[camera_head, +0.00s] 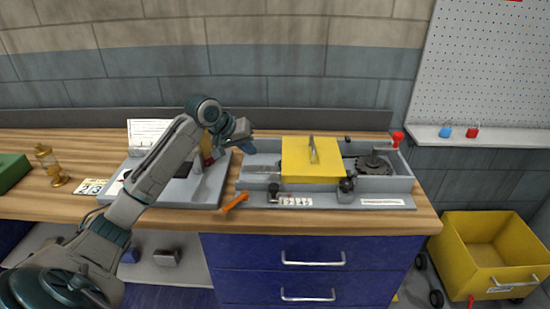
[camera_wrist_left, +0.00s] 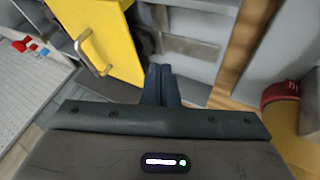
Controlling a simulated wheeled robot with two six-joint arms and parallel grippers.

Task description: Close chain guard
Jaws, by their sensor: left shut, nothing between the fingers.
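The yellow chain guard (camera_head: 295,158), with a metal bar handle (camera_head: 313,150) on top, lies over the middle of a grey open-topped housing (camera_head: 405,184). To its right a dark sprocket and chain (camera_head: 375,165) lie uncovered; the housing's left part is also open. My left gripper (camera_head: 248,147) is shut and empty, over the housing's left end, left of the guard and apart from it. In the left wrist view the shut fingertips (camera_wrist_left: 162,72) point toward the housing, with the guard (camera_wrist_left: 112,50) and its handle (camera_wrist_left: 88,52) to their upper left. My right gripper is not in view.
A grey unit (camera_head: 205,197) stands left of the housing, partly behind my left arm. An orange wrench (camera_head: 235,203) lies on the wooden table between them. A red knob (camera_head: 397,138) rises at the housing's back right. A yellow bin (camera_head: 465,262) stands on the floor at right.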

